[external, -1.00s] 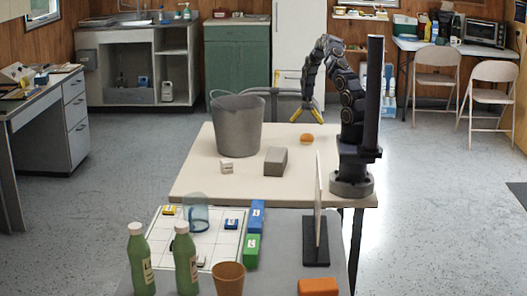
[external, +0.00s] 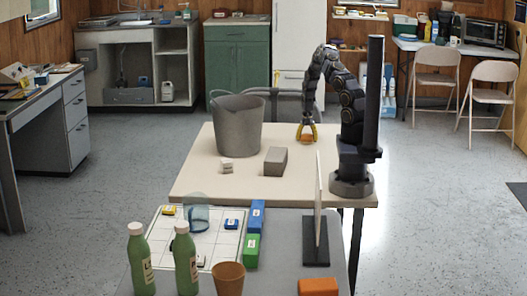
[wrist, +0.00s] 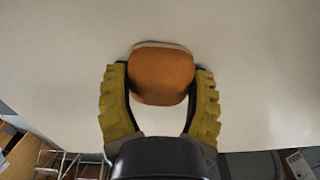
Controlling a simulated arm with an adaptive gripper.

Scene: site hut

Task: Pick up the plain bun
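The plain bun (external: 307,139) is a small orange-brown bun on the far right part of the cream table (external: 200,180). In the wrist view the bun (wrist: 162,75) fills the space between the fingertips, with a paler edge along its top. My gripper (external: 307,133) has yellow fingers and points down over the bun. In the wrist view my gripper (wrist: 161,72) has one finger on each side, drawn in against the bun's sides. The bun appears to be still at table height. Its underside is hidden.
A grey bucket (external: 237,123) stands left of the bun. A grey block (external: 276,160) and a small whitish block (external: 226,165) lie nearer the camera. A second table in front holds green bottles (external: 186,262) and an upright panel (external: 319,205).

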